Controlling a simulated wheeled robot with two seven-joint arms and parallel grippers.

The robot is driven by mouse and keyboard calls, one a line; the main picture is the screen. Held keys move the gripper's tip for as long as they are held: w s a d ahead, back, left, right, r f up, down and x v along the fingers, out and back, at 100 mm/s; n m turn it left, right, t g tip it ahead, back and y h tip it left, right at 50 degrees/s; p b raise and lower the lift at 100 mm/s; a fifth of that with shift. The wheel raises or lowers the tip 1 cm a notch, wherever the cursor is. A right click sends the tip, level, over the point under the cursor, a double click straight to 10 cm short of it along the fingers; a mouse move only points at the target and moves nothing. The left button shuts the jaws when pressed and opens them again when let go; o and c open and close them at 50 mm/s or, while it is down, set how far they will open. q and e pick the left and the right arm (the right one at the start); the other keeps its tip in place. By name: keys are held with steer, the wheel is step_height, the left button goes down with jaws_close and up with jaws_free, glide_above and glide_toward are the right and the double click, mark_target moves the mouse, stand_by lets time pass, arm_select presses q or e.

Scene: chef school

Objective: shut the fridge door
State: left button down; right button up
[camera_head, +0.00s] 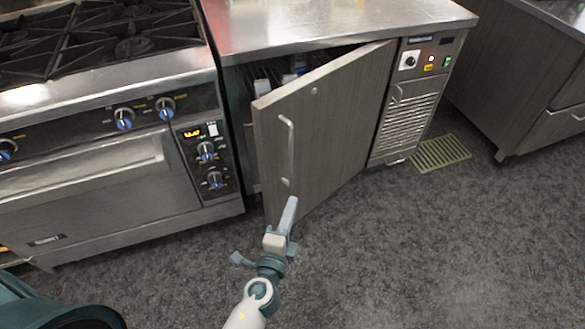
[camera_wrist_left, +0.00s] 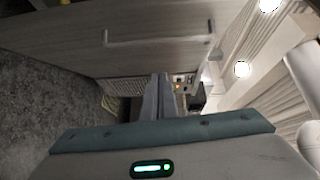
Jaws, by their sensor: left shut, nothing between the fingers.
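The fridge door (camera_head: 325,125) is a grey wood-look panel with a pale vertical bar handle (camera_head: 288,150). It stands part open, hinged on its right side, with its free left edge swung out over the floor. My left gripper (camera_head: 290,205) is shut and empty, in front of the door's lower left part, just below the handle. I cannot tell whether its tip touches the door. In the left wrist view the shut fingers (camera_wrist_left: 156,98) point toward the door (camera_wrist_left: 140,40), and the handle (camera_wrist_left: 145,38) crosses above them. My right gripper is not in view.
The fridge body has a steel top (camera_head: 320,25) and a vent and control panel (camera_head: 408,100) on the right. Some pale items (camera_head: 290,75) show inside. A steel stove (camera_head: 100,140) stands left, close beside the fridge. A floor grate (camera_head: 440,153) lies right. The floor in front is clear.

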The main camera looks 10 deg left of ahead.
mark_target(292, 164)
arm_select(q)
step_height(292, 164, up, 2)
steer(key=shift+w+r+m+t, duration=0.1)
steer(key=shift+m+t, duration=0.2)
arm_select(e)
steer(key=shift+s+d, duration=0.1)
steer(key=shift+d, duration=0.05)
arm_select(q)
steer(key=shift+w, duration=0.1)
